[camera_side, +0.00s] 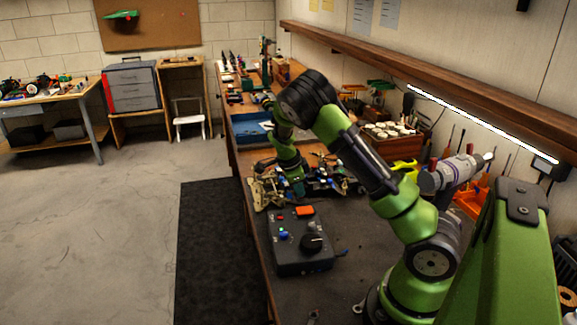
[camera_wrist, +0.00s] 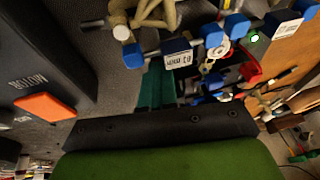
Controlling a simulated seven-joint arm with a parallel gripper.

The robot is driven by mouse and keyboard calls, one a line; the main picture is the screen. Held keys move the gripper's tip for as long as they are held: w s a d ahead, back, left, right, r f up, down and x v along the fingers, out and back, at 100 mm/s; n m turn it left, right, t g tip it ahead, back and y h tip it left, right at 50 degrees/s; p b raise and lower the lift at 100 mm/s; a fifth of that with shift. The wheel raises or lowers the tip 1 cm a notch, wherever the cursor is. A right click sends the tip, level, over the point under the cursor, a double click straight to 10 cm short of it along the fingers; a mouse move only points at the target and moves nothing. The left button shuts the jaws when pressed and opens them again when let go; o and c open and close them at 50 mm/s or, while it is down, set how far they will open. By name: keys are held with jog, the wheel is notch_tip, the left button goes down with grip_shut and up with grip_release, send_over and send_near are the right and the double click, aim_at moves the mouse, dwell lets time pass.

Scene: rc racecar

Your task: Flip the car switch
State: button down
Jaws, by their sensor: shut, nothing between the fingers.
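The car (camera_side: 325,180), an open chassis with blue, tan and dark parts, stands on the workbench. In the wrist view its chassis (camera_wrist: 210,35) crosses the top, with blue blocks, white labels and a small lit green spot. I cannot tell which part of it is the switch. My gripper (camera_side: 297,190) points down at the car's left part in the side view; its teal fingers (camera_wrist: 157,88) are together and empty, close to the chassis. Whether they touch it is hidden. A dark control box (camera_side: 303,255) with a black knob and an orange rocker (camera_wrist: 45,106), near the lettering MOTOR, stands beside the car.
A blue tray (camera_side: 250,130) lies behind the car on the bench. An orange bin (camera_side: 470,200) and a yellow tool (camera_side: 405,168) are to the right. The bench top (camera_side: 350,225) right of the control box is mostly clear.

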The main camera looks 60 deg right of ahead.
jog(key=shift+f, duration=0.3)
jog(key=shift+w+d+r, duration=0.1)
jog(key=shift+w+d, duration=0.45)
jog(key=s+d+v, duration=0.1)
jog(key=v, duration=1.3)
jog(key=shift+w+r, duration=0.25)
jog(key=shift+r, duration=0.15)
